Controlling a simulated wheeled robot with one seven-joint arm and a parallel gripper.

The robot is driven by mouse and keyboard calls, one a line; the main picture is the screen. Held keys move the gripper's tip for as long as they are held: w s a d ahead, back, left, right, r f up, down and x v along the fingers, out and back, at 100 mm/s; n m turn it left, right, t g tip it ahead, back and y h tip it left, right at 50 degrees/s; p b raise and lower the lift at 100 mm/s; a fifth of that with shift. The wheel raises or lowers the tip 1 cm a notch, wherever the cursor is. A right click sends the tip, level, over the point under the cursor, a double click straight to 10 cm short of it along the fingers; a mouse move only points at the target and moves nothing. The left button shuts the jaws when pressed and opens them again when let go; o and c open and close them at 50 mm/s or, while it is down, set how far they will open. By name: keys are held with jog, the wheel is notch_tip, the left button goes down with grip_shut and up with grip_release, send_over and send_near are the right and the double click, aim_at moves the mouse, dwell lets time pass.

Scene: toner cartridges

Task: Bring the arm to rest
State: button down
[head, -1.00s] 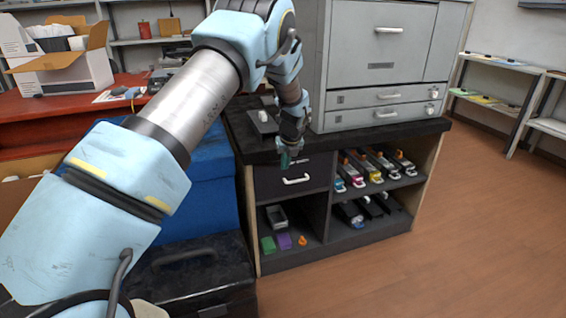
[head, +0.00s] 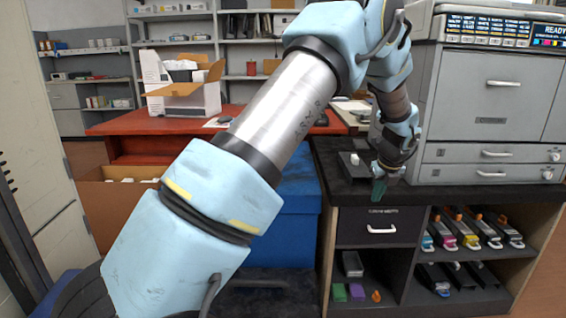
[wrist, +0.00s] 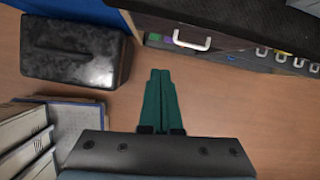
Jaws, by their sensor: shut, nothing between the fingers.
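My arm reaches up and to the right across the head view, with its wrist bent downward. My gripper (head: 379,190) hangs in front of the dark counter's front edge, just above and beside the drawer with the white handle. In the wrist view its green fingers (wrist: 160,100) lie together, shut and empty, over bare brown floor. Nothing touches the fingertips in either view.
The dark cabinet (head: 424,282) holds toner cartridges (head: 470,228) on its right shelves. A grey printer (head: 490,95) stands on top. A red table (head: 120,124) with an open box is behind. A black case (wrist: 72,50) lies on the floor near the gripper.

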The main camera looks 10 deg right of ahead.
jog(key=s+a+r+n+g, duration=0.1)
jog(key=a+r+n, duration=0.1)
jog(key=a+n, duration=0.9)
jog(key=s+a+r+n+g, duration=0.1)
jog(key=a+r+n, duration=0.35)
jog(key=a, duration=1.05)
jog(key=s+a+f+n, duration=0.1)
jog(key=s+a+n, duration=1.4)
jog(key=n, duration=0.4)
notch_tip(320, 180, up, 12)
jog(key=a+p, duration=0.1)
jog(key=p, duration=1.1)
jog(key=shift+a+g+p, duration=0.15)
jog(key=shift+g+p, duration=0.15)
